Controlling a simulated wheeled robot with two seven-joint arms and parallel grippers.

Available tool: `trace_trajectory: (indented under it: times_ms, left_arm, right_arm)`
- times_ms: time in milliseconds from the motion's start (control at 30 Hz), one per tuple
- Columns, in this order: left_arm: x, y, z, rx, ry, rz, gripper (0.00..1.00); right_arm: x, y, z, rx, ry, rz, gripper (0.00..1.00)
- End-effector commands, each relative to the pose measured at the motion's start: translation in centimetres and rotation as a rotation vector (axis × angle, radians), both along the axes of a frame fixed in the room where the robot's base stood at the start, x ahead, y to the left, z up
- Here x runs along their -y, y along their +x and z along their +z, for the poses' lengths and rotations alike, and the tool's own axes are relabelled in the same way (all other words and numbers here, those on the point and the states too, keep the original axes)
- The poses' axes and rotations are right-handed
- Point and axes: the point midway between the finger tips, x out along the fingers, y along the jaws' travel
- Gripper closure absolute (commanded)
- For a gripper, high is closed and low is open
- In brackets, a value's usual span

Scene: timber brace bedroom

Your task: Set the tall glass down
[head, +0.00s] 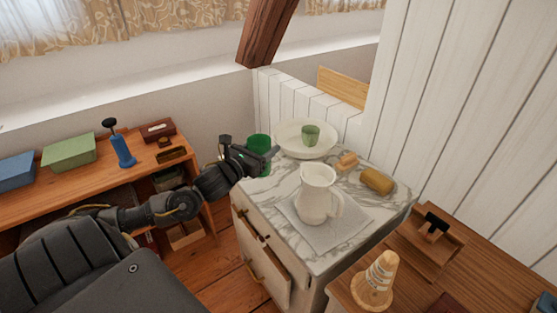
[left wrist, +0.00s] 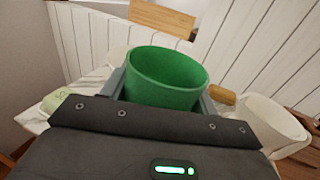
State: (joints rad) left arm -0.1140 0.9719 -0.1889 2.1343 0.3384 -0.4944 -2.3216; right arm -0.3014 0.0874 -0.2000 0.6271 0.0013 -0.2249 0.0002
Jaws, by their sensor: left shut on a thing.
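The tall glass (head: 259,142) is dark green and upright, at the back left edge of the marble-topped stand (head: 312,253). My left gripper (head: 268,162) is shut on the glass. In the left wrist view the green glass (left wrist: 166,68) sits between the two fingers of the left gripper (left wrist: 162,98), with its open rim facing up. The fingers hide part of its lower body, and I cannot tell whether its base touches the marble. My right gripper is not in view.
Close right of the glass is a white basin (head: 290,150) holding a small green tumbler (head: 310,136). A white pitcher (head: 315,193) stands on a grey cloth (head: 347,225). A brush (head: 347,161) and a yellow-brown roll (head: 377,181) lie behind. The marble's front left is bare.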

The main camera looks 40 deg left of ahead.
Motion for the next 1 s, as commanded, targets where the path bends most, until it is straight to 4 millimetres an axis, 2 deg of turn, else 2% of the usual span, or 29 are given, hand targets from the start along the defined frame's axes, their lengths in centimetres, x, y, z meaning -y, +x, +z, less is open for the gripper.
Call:
trace_trajectory:
  times_ms: [33,100,333,633,833,1000]
  left_arm:
    - [-0.4,1.5,-0.1,0.005,-0.004,0.004,0.69]
    - [-0.6,2.7,-1.9,0.001,-0.005,0.002,0.69]
    - [-1.2,5.3,-5.2,0.002,-0.002,-0.001,0.69]
    - [-1.3,6.1,-6.3,0.002,-0.002,-0.003,0.69]
    - [-1.4,6.3,-8.8,0.0,-0.004,-0.002,0.69]
    - [-1.4,6.3,-9.5,0.003,-0.001,-0.004,0.69]
  right_arm:
    - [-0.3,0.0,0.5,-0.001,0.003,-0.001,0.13]
    - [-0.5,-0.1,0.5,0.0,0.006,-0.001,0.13]
    - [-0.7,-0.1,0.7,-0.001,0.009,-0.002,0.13]
    - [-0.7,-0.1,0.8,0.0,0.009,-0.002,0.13]
    - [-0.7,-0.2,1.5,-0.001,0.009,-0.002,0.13]
    - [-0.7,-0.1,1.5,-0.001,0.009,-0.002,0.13]
